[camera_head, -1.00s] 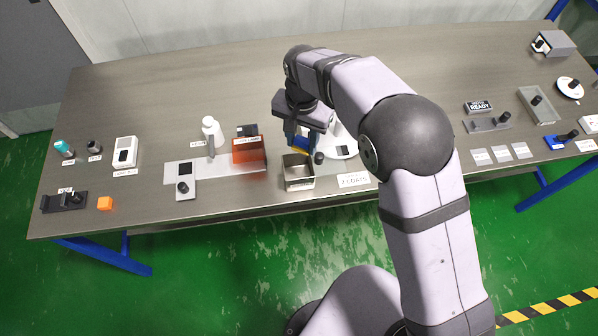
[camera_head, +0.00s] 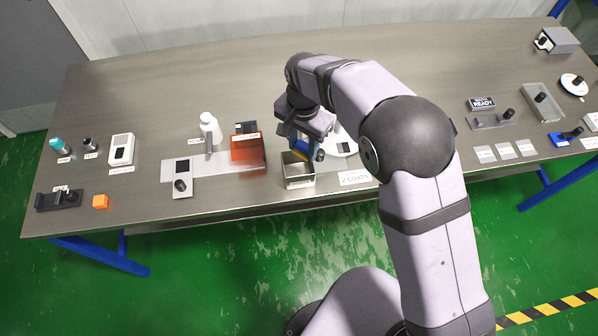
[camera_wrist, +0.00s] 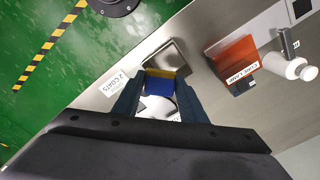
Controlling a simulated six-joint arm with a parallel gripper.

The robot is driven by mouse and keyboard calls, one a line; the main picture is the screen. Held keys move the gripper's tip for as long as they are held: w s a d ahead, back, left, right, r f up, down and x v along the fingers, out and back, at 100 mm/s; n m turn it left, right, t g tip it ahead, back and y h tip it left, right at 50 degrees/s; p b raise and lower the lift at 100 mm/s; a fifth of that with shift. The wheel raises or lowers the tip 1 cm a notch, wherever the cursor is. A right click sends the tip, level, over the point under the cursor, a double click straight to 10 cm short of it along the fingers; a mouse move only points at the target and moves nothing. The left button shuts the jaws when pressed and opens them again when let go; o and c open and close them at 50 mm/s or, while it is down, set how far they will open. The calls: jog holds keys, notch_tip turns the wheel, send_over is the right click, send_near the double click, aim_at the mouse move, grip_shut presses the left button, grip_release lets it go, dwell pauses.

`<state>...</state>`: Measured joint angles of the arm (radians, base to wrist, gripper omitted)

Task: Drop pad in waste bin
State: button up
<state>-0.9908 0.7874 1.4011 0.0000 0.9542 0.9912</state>
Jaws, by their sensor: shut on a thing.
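My gripper (camera_head: 303,150) is shut on a blue pad with a yellow layer (camera_head: 304,150). In the wrist view the pad (camera_wrist: 160,84) sits between the two dark fingers, yellow edge towards the bin. The waste bin, an open metal box (camera_head: 299,183), stands near the front edge of the table. The pad is at the bin's back right edge in the head view and looks above it; the exact height is hard to tell. In the wrist view the bin (camera_wrist: 183,60) shows just beyond the pad, its inside partly visible.
A white round plate (camera_head: 343,146) is behind my gripper. The back of the table is clear.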

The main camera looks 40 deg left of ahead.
jog(key=shift+f+b, duration=0.75)
jog(key=shift+f, duration=0.55)
jog(key=o, duration=1.2)
jog(key=shift+r, duration=0.1)
jog(key=shift+r+b, duration=1.3)
jog(key=shift+r, duration=2.3)
